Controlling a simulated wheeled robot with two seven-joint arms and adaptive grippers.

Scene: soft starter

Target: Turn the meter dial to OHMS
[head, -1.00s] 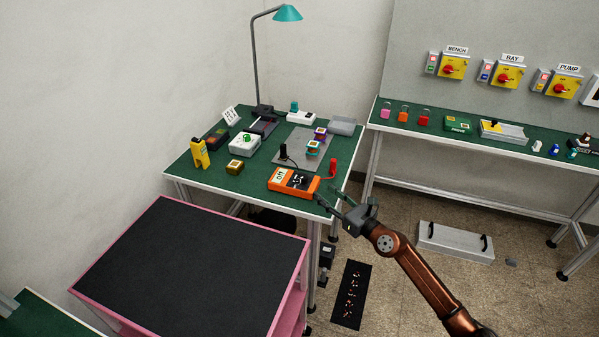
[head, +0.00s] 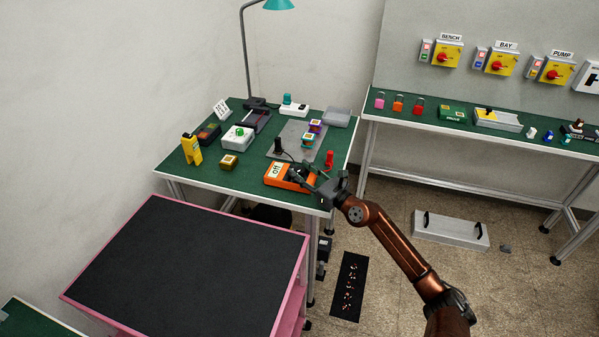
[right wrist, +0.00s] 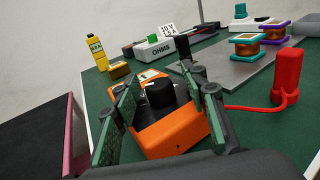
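The orange meter (head: 276,180) lies near the front right of the green bench, and its display reads "Off". In the right wrist view the meter (right wrist: 172,137) is close below my right gripper (right wrist: 163,92). Its black dial (right wrist: 160,93) shows between the two spread fingers, with a gap visible on both sides. The dial's pointer setting is not readable. In the head view my right gripper (head: 308,174) covers the meter's right part. It is open and holds nothing. My left gripper is in neither current view.
A red probe (head: 329,160) stands right of the meter and a black probe (head: 278,146) behind it. A white box (right wrist: 158,52) labelled OHMS, a yellow tester (head: 192,150) and a brass-coloured block (head: 228,162) stand further left. A pink-edged black-topped cart (head: 190,265) stands in front.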

